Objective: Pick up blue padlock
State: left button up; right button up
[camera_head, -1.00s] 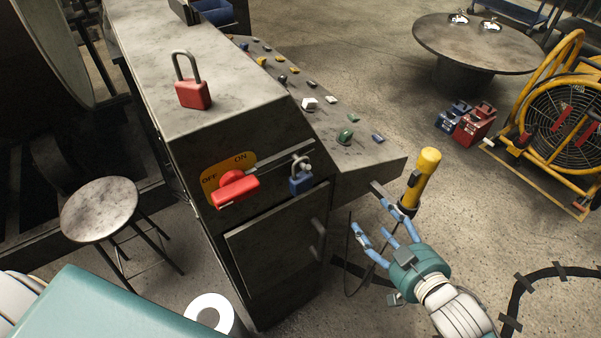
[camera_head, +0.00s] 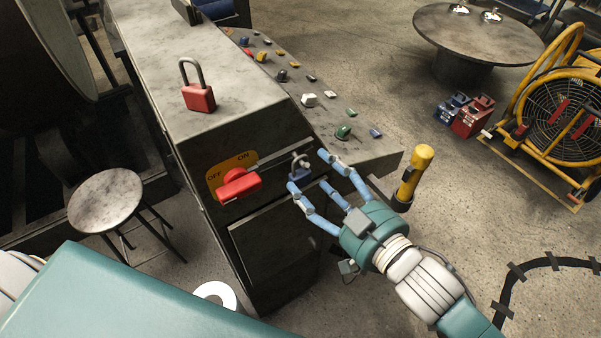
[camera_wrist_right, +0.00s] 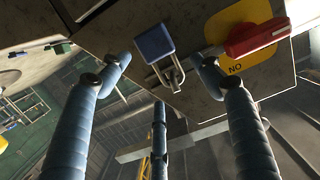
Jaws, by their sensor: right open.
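The blue padlock (camera_head: 299,172) hangs by its grey shackle on the dark front of the console, just right of the red switch handle (camera_head: 238,184). In the right wrist view the padlock (camera_wrist_right: 153,43) shows upside down, ahead of and between the fingers. My right gripper (camera_head: 310,172) is open, with its blue fingers spread around the padlock. In the right wrist view the gripper (camera_wrist_right: 161,66) is empty, and I cannot tell whether a finger touches the padlock. My left gripper is not in view.
A red padlock (camera_head: 198,97) stands on the console top (camera_head: 160,60). A sloped panel (camera_head: 375,155) with coloured buttons lies to its right. A yellow-topped post (camera_head: 413,175) stands beside my right wrist. A round stool (camera_head: 105,200) is at left.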

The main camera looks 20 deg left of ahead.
aim_at(308, 170)
jog(key=x, duration=0.3)
jog(key=shift+r+p, duration=0.15)
jog(key=shift+p, duration=0.15)
jog(key=shift+w+a, duration=0.15)
jog(key=shift+a, duration=0.15)
jog(key=c, duration=1.3)
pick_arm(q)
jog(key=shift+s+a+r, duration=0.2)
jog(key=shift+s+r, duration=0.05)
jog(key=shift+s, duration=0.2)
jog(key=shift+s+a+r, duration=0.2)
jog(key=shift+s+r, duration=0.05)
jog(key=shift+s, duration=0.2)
pick_arm(e)
jog(key=shift+c, duration=0.4)
